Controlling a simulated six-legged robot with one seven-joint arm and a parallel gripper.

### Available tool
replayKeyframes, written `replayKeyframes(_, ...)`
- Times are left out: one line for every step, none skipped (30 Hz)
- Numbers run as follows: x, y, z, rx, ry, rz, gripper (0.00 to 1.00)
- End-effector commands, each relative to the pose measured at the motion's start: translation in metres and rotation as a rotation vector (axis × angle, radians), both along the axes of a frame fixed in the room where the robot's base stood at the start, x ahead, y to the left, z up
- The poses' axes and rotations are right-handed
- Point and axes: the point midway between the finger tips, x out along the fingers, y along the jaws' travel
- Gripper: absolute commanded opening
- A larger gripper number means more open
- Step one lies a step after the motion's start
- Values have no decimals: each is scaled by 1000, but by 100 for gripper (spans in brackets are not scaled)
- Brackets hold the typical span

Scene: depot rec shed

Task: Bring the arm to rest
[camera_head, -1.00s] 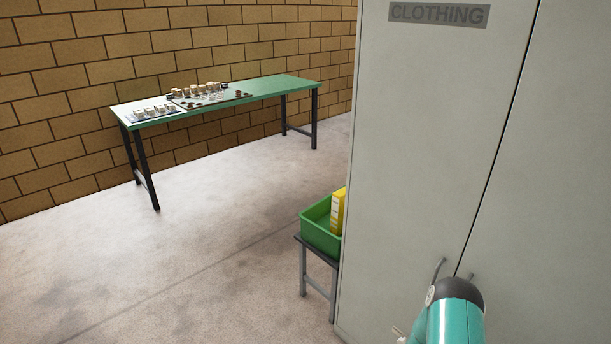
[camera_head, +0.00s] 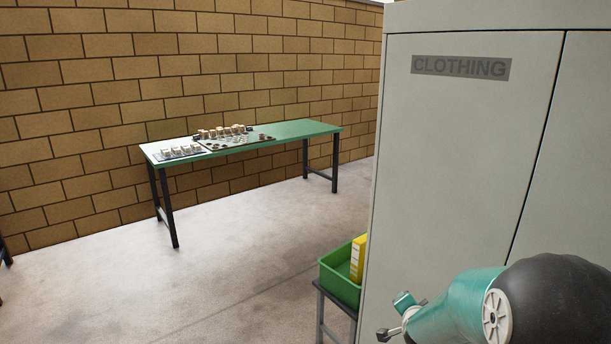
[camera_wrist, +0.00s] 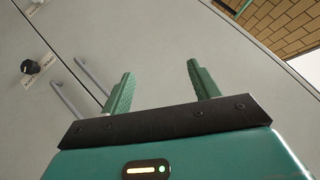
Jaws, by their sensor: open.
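My arm is at the lower right of the head view, in front of the grey cabinet (camera_head: 455,170) labelled CLOTHING. My gripper shows in the wrist view (camera_wrist: 162,88) with its two green fingers apart and nothing between them. In the head view its tip is small and partly hidden near the bottom. Behind the fingers in the wrist view is the grey cabinet face with two bar handles (camera_wrist: 66,100) and a dark knob (camera_wrist: 30,67). The fingers appear apart from the cabinet, though the exact gap is hard to tell.
A green table (camera_head: 290,131) with a game board (camera_head: 236,144) and several pieces stands by the brick wall. A green bin (camera_head: 337,277) holding a yellow box (camera_head: 357,258) sits on a small stand left of the cabinet. The floor between is clear.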

Motion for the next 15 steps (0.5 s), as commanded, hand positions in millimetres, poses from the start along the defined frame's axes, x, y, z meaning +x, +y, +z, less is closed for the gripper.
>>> replayKeyframes(-7, 10, 19, -20, 20, 42, 61)
replayKeyframes(-13, 16, 28, -31, 37, 67, 61)
replayKeyframes(-20, 24, 39, -48, 60, 101, 61)
replayKeyframes(-26, 29, 46, -61, 78, 126, 61)
replayKeyframes(-32, 34, 54, -74, 95, 150, 61)
replayKeyframes(-41, 42, 63, -91, 119, 184, 61)
replayKeyframes(-48, 47, 71, -104, 135, 209, 61)
replayKeyframes(-56, 52, 77, -118, 153, 234, 61)
replayKeyframes(-67, 58, 86, -138, 176, 268, 61)
replayKeyframes(-75, 62, 92, -151, 191, 291, 61)
replayKeyframes(-84, 67, 98, -166, 209, 317, 61)
replayKeyframes(-96, 73, 106, -184, 231, 349, 61)
replayKeyframes(-105, 77, 112, -199, 247, 374, 61)
replayKeyframes(-114, 81, 117, -214, 264, 398, 61)
replayKeyframes(-127, 86, 123, -233, 286, 430, 61)
